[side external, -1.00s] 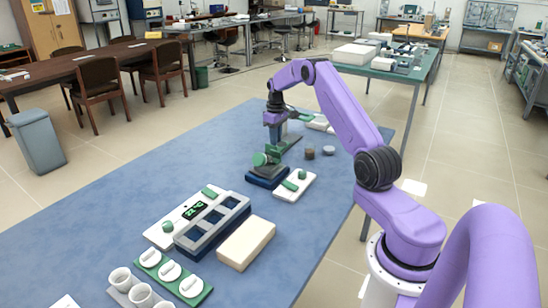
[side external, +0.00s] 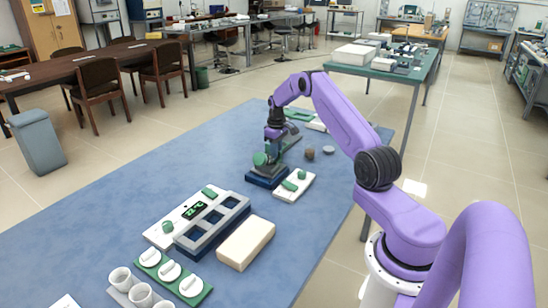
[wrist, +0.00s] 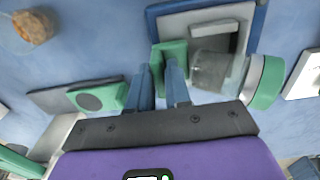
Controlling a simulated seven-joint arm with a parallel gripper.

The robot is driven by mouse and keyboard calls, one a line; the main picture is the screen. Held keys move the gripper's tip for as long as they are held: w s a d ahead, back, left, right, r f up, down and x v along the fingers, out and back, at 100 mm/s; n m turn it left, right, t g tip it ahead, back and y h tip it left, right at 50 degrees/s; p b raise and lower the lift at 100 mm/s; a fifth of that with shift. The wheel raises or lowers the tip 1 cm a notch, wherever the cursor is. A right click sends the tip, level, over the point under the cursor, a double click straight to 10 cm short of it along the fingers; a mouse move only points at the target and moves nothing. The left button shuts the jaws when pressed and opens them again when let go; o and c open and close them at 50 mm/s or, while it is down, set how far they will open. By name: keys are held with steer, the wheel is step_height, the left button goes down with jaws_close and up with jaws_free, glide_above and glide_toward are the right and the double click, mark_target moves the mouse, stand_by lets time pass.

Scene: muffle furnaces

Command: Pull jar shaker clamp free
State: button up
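The jar shaker (side external: 266,180) is a dark blue base on the blue table in the side view; its base also shows at the top of the wrist view (wrist: 262,22). A clear jar (wrist: 212,70) with a green lid (wrist: 268,82) lies on its side there. The green clamp (wrist: 170,50) stands upright at the jar's left end. My gripper (wrist: 160,75) has its two fingers apart, with the clamp's green plate at and partly behind the fingertips. I cannot tell whether the fingers touch it.
A white plate with green parts (side external: 294,186) lies right of the shaker. Small brown (side external: 309,153) and grey (side external: 328,150) pieces lie behind it. A long tray with dark wells (side external: 213,226), a beige block (side external: 246,243) and white cups (side external: 140,294) are nearer. The table's left side is clear.

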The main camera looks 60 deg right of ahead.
steer(key=shift+a+f, duration=0.7)
steer(key=shift+f, duration=0.15)
jaws_close()
steer(key=shift+d, duration=0.7)
steer(key=shift+o, duration=0.9)
jaws_free()
steer(key=shift+w, duration=0.1)
steer(key=shift+d+r, duration=0.15)
steer(key=shift+r, duration=0.95)
steer(key=shift+d+r, duration=0.2)
steer(key=shift+r, duration=0.75)
steer(key=shift+d+r, duration=0.1)
steer(key=shift+r, duration=1.5)
